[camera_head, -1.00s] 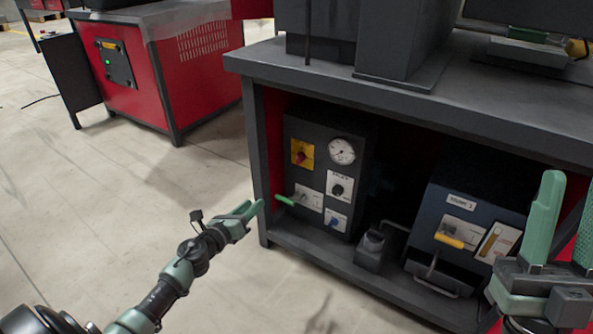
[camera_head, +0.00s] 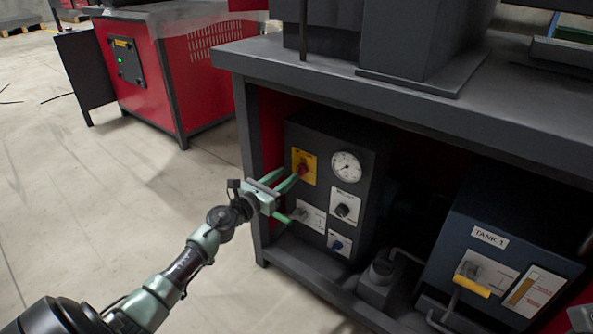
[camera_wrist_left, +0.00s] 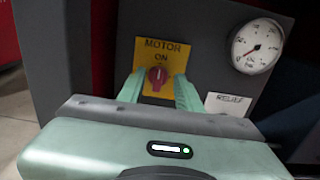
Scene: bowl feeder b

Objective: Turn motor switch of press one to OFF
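The motor switch is a red knob (camera_head: 303,169) on a yellow plate (camera_head: 299,156), at the upper left of the dark control box under the press table. In the left wrist view the red knob (camera_wrist_left: 158,75) stands upright below the words MOTOR and ON. My left gripper (camera_head: 288,180) is in front of the plate with its fingers open. In the left wrist view the fingers of the left gripper (camera_wrist_left: 158,91) are on either side of the knob, with gaps visible. Whether they reach its full depth I cannot tell. My right gripper's fingers do not show.
The table's left leg (camera_head: 251,170) stands close to my left arm. A blue tank unit (camera_head: 500,215) is at the right.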

